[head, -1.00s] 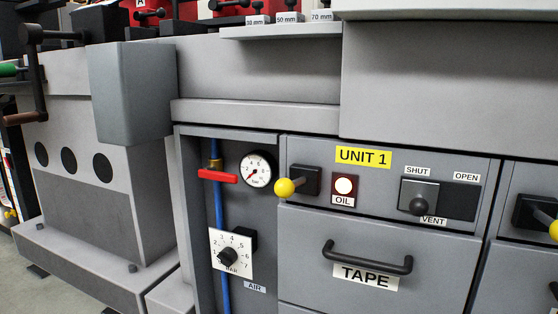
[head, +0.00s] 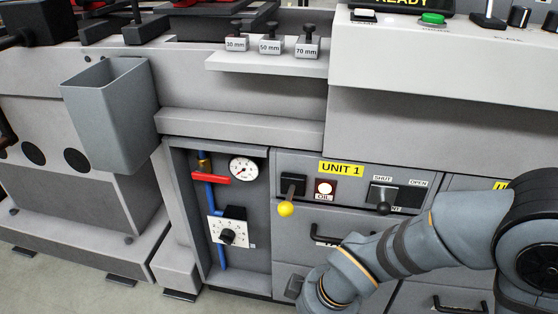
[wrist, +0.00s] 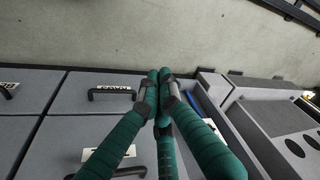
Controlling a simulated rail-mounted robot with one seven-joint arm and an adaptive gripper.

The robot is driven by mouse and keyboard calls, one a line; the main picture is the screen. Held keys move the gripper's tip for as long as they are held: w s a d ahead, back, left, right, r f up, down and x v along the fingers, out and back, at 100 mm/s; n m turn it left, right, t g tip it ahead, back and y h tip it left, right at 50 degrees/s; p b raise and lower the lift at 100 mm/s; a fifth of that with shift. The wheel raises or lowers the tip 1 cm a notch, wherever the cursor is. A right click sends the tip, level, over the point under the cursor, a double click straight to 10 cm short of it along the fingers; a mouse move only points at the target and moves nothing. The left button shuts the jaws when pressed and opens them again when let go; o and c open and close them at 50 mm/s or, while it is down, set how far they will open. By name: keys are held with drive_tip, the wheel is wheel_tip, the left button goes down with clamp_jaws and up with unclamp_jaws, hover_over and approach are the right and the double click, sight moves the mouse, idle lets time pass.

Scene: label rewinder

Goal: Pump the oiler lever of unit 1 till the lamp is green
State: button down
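The oiler lever of unit 1 has a yellow ball knob (head: 285,209) in front of a black mount (head: 293,184), left of the oil lamp in the head view. The oil lamp (head: 325,188) glows whitish in a dark red surround, above its OIL label; it is not green. The yellow UNIT 1 label (head: 341,169) is above them. My gripper (wrist: 160,78) shows in the wrist view with its green fingers drawn together at the tips and nothing seen between them. It is low before the drawer fronts; its fingers are hidden in the head view. The lever is not seen in the wrist view.
The vent slider (head: 382,196) is right of the lamp. A drawer handle (head: 324,238) is below, partly behind my arm. Left is an air bay with a red valve handle (head: 211,178), gauge (head: 244,169) and dial (head: 228,234). A grey bin (head: 112,112) juts out further left.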

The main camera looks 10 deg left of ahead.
drive_tip(key=w+a+r+p, duration=0.3)
drive_tip(key=r+p, duration=0.4)
drive_tip(key=r, duration=0.1)
drive_tip(key=w+a+r+p, duration=0.2)
drive_tip(key=a+r+p, duration=0.2)
drive_tip(key=r+p, duration=0.25)
wheel_tip(320, 180, up, 17)
drive_tip(key=m+h+p, duration=0.4)
drive_tip(key=m+p, duration=0.6)
drive_tip(key=p, duration=0.7)
hover_over(289, 199)
drive_tip(key=a, duration=0.2)
drive_tip(key=shift+s+g, duration=0.2)
drive_tip(key=shift+g, duration=0.2)
wheel_tip(289, 199, down, 10)
drive_tip(key=shift+d+b, duration=0.4)
